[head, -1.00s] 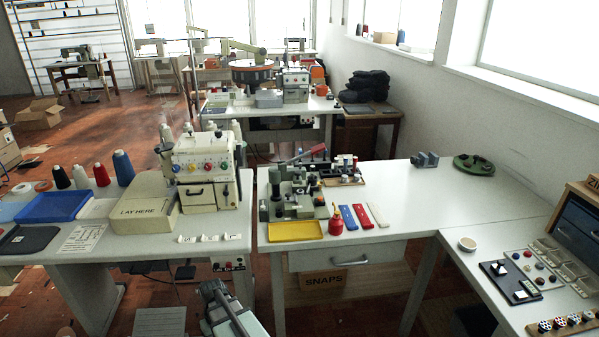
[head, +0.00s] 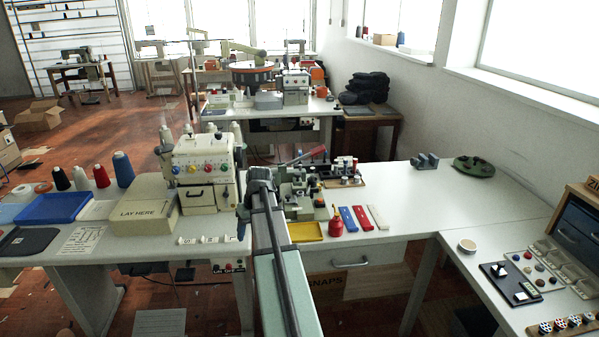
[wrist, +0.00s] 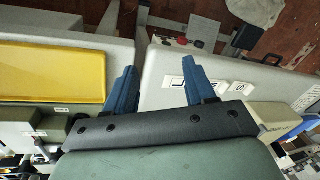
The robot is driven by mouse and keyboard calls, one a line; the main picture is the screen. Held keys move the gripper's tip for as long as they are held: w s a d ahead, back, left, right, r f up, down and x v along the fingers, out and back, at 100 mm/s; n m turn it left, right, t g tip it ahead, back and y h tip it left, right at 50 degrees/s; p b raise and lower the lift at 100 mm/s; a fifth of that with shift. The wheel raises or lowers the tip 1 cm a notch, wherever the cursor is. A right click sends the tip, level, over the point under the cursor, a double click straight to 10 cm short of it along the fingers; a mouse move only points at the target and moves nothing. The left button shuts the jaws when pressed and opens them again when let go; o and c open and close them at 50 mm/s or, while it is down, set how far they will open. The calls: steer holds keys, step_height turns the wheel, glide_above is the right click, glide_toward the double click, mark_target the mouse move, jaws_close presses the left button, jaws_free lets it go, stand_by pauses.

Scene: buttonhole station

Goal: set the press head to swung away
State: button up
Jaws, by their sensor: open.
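The snap press (head: 300,195), a grey-green machine with several small parts, stands on the middle white table. A red-tipped lever (head: 310,156) rises behind it. Which way its press head is turned is too small to tell. Some green-grey machine parts (wrist: 50,127) show at the lower left of the wrist view.
The cream buttonhole machine (head: 205,170) stands close on the left.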

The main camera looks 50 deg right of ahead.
steer(key=d+r+n+t, duration=0.1)
steer(key=d+r, duration=0.4)
steer(key=d, duration=0.3)
steer(key=d+r+n, duration=0.1)
steer(key=d+r, duration=0.5)
steer(key=d, duration=0.1)
steer(key=n+t+h, duration=0.2)
glide_toward(298, 174)
steer(key=x, duration=0.8)
steer(key=shift+w+d+f, duration=0.1)
steer(key=shift+w+d, duration=0.1)
steer(key=shift+d, duration=0.05)
jaws_close()
